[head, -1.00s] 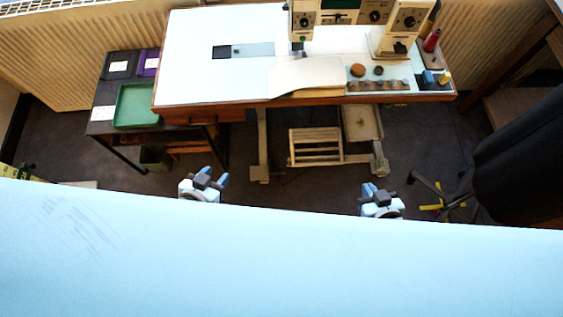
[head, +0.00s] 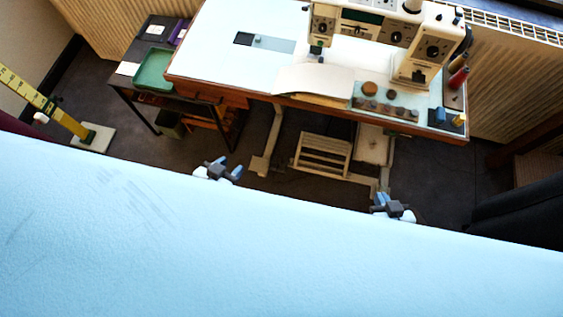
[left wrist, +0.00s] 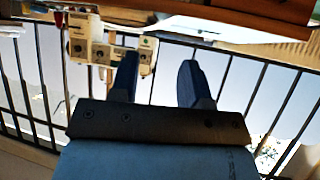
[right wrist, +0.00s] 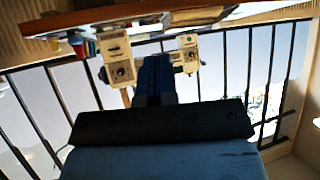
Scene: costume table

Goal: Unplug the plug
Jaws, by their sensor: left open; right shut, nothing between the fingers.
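I cannot make out a plug in any view. A cream sewing machine (head: 385,32) stands on a white-topped table (head: 225,72) ahead of me. It also shows in the left wrist view (left wrist: 97,45) and in the right wrist view (right wrist: 118,60). My left gripper (head: 231,170) is in front of the table, over the floor, with its fingers apart and nothing between them; they also show in the left wrist view (left wrist: 158,80). My right gripper (head: 382,200) is farther right, its fingers together and empty in the right wrist view (right wrist: 154,78).
A low dark side table with a green tray (head: 153,69) stands left of the sewing table. A yellow ruler stand (head: 45,103) is at the far left. A slatted pedal (head: 321,154) sits under the table. A dark chair (head: 520,212) is at right. Dark floor lies between.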

